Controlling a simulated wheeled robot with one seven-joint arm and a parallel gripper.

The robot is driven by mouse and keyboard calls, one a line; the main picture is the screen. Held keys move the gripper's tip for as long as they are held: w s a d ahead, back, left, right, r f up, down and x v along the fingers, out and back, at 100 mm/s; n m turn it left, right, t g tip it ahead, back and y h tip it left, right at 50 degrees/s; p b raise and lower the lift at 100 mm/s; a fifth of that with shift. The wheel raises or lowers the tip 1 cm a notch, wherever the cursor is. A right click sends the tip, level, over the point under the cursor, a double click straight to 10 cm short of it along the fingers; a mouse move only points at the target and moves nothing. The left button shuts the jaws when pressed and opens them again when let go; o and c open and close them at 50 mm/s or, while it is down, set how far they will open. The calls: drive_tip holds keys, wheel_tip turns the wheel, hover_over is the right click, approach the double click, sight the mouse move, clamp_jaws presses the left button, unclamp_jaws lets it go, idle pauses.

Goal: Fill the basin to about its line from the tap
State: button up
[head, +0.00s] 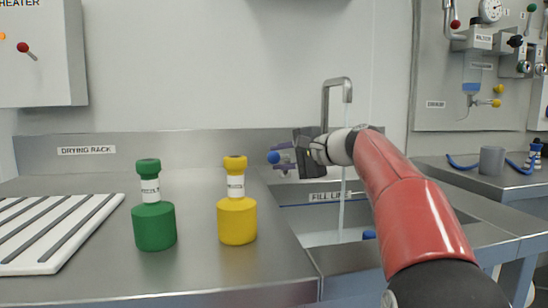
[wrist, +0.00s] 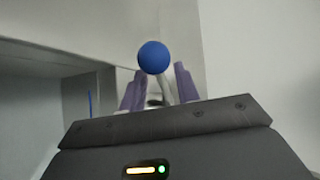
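The tap (head: 337,85) stands at the back of the metal basin (head: 297,218). A thin stream of water (head: 342,208) falls from its spout into the basin. A label reading "FILL LINE" (head: 330,197) is on the basin's back wall. Pale water (head: 322,239) shows low in the basin, below the label; my arm hides the right part. My gripper (head: 284,157) is left of the tap, its purple fingers apart. A blue ball knob (head: 273,157) is at the fingertips. In the wrist view the knob (wrist: 153,57) shows between and just beyond the fingertips (wrist: 160,72); contact cannot be told.
A green bottle (head: 154,226) and a yellow bottle (head: 237,220) stand on the counter left of the basin. A white drying rack (head: 62,232) lies farther left. A small blue thing (head: 369,234) shows in the basin beside my arm. A grey cup (head: 491,160) stands on the right counter.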

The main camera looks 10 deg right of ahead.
sight(272, 184)
drive_tip(key=shift+x, duration=1.7)
drive_tip(key=shift+c, duration=0.3)
drive_tip(key=shift+d, duration=0.1)
clamp_jaws()
